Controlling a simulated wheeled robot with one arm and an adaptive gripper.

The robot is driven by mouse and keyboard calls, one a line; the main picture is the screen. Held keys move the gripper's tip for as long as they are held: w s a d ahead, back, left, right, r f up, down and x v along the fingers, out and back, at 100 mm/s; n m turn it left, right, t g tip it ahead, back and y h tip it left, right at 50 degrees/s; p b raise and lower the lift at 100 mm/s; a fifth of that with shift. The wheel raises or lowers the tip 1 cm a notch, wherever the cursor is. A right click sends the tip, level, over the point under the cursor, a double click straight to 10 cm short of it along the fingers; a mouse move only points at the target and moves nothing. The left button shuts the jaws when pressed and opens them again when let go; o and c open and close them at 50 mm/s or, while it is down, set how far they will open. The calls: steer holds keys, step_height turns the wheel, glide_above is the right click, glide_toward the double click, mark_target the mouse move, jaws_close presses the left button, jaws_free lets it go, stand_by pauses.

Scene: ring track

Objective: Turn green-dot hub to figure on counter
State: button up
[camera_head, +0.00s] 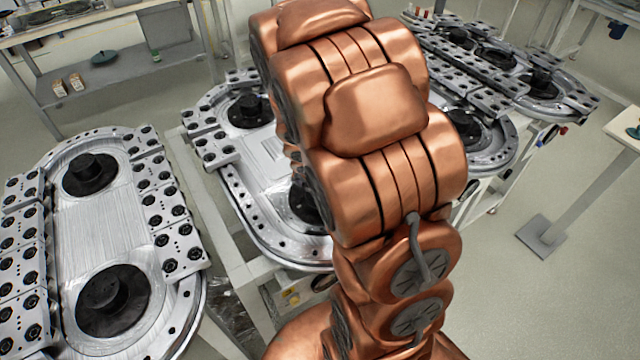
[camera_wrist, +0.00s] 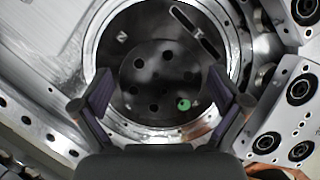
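In the wrist view a dark round hub (camera_wrist: 152,62) with several holes sits in a silvery ring-shaped recess. A green dot (camera_wrist: 184,104) is on its face, towards the lower right. My gripper (camera_wrist: 158,82) is open, with one finger at the left and one at the right of the hub. I cannot tell whether either finger touches it. In the head view my gripper is hidden behind my copper arm, and no green dot can be made out. I can make out no counter or figure in either view.
In the head view an oval track unit (camera_head: 105,220) with two dark hubs stands at the left. Another unit (camera_head: 262,155) lies partly behind my arm. More units (camera_head: 500,65) stand at the back right. A grey shelf bench (camera_head: 120,75) is at the back left.

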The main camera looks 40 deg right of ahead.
stand_by(0.3)
steer(key=v, duration=1.2)
steer(key=shift+d, duration=0.1)
stand_by(0.6)
steer(key=s+a+r+m+g+y, duration=0.1)
steer(key=s+a+r+m+g, duration=0.1)
steer(key=s+a+m, duration=0.5)
steer(key=s+a+r+m+g+y, duration=0.2)
steer(key=s+a+m, duration=0.5)
steer(key=s+m, duration=0.6)
steer(key=r+m, duration=0.1)
steer(key=m, duration=0.5)
steer(key=shift+a+g+y, duration=0.15)
steer(key=shift+g+y, duration=0.15)
steer(key=shift+g, duration=0.1)
